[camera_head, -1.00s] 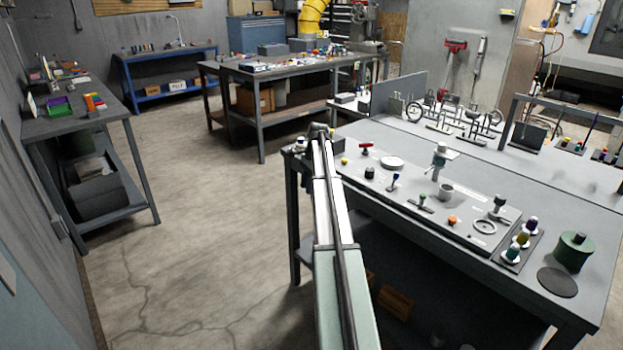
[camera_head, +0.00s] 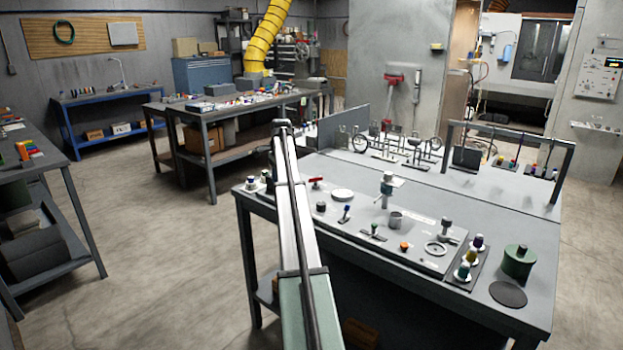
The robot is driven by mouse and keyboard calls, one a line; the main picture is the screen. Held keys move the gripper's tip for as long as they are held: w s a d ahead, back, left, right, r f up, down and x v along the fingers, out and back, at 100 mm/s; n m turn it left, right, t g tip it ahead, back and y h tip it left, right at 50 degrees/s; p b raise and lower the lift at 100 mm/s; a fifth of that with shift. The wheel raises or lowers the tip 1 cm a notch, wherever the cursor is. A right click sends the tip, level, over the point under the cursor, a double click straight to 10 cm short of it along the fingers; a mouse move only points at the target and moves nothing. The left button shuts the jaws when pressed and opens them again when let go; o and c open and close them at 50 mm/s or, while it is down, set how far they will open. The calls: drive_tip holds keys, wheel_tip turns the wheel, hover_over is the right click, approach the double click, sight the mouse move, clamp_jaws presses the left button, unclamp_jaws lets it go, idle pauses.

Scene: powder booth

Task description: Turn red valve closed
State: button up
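A small red T-shaped handle (camera_head: 317,181), which looks like the red valve, stands at the back left of the grey panel (camera_head: 345,232) on the near workbench. It is small in view, and I cannot tell how far it is turned. My arm reaches forward from the bottom of the picture, past the bench's left part. Its end, my gripper (camera_head: 284,128), shows small and dark, up and to the left of the red handle and apart from it in the picture. Its fingers cannot be made out. The arm hides part of the panel's left side.
The panel also holds a white disc (camera_head: 342,195), a grey cup (camera_head: 395,220), an orange knob (camera_head: 404,246) and a green fitting (camera_head: 386,187). A green spool (camera_head: 518,262) stands at the bench's right. A frame (camera_head: 510,133) and wire stands rise behind. Open floor lies left.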

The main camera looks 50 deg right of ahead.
drive_tip(key=w+d+r+g+h, duration=0.1)
drive_tip(key=d+r+h, duration=0.1)
drive_tip(key=d+r, duration=0.55)
drive_tip(key=m+g+h, duration=0.2)
approach(315, 178)
drive_tip(key=x, duration=0.8)
drive_tip(key=shift+d+f, duration=0.25)
drive_tip(key=shift+d, duration=0.15)
clamp_jaws()
